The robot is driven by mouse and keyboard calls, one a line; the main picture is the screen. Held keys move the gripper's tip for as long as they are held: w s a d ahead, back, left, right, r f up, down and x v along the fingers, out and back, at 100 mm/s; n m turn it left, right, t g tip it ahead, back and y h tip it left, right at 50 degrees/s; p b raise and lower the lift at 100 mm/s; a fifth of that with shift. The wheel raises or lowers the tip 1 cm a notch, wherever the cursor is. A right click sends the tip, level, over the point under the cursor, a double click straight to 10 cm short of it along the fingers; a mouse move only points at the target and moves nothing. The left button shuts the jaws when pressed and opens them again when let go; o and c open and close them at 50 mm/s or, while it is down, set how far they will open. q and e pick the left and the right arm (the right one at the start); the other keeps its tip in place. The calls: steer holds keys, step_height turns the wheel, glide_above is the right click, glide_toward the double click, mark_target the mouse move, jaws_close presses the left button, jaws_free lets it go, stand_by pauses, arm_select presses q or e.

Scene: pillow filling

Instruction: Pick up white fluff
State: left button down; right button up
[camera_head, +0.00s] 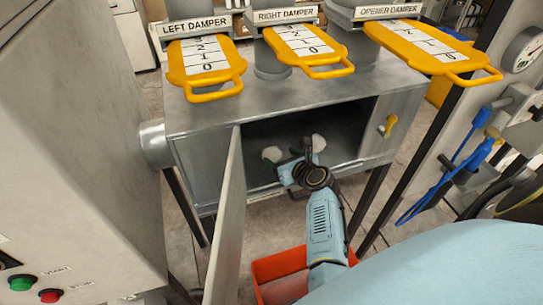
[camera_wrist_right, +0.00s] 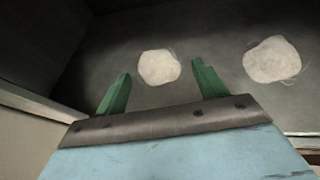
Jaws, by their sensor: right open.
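Two pieces of white fluff lie inside the open metal box. In the right wrist view one white fluff (camera_wrist_right: 159,66) is ahead, between the lines of the two green fingers, and the other white fluff (camera_wrist_right: 272,59) is to the right. In the head view they show as small pale lumps, one (camera_head: 272,154) left of my right gripper and one (camera_head: 318,143) just behind it. My right gripper (camera_wrist_right: 160,88) is open and empty, at the box opening, with the fluff apart from its fingertips. In the head view my right gripper (camera_head: 290,160) is partly hidden by its wrist. My left gripper is not in view.
The metal box (camera_head: 270,117) has its door (camera_head: 228,220) swung open at the left of my right arm. Yellow damper handles (camera_head: 205,70) jut out above. A red bin (camera_head: 280,268) sits below my arm. A blue cable (camera_head: 440,185) hangs at right.

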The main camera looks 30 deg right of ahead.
mark_target(276, 157)
steer(key=shift+x, duration=1.15)
steer(key=shift+w+a+f+b, duration=0.25)
steer(key=shift+w+f+b, duration=0.65)
steer(key=shift+w+b, duration=0.15)
steer(key=shift+w+f+b, duration=0.15)
steer(key=shift+w+b, duration=0.4)
steer(key=shift+w, duration=0.1)
steer(key=shift+c, duration=0.3)
steer(key=c, duration=1)
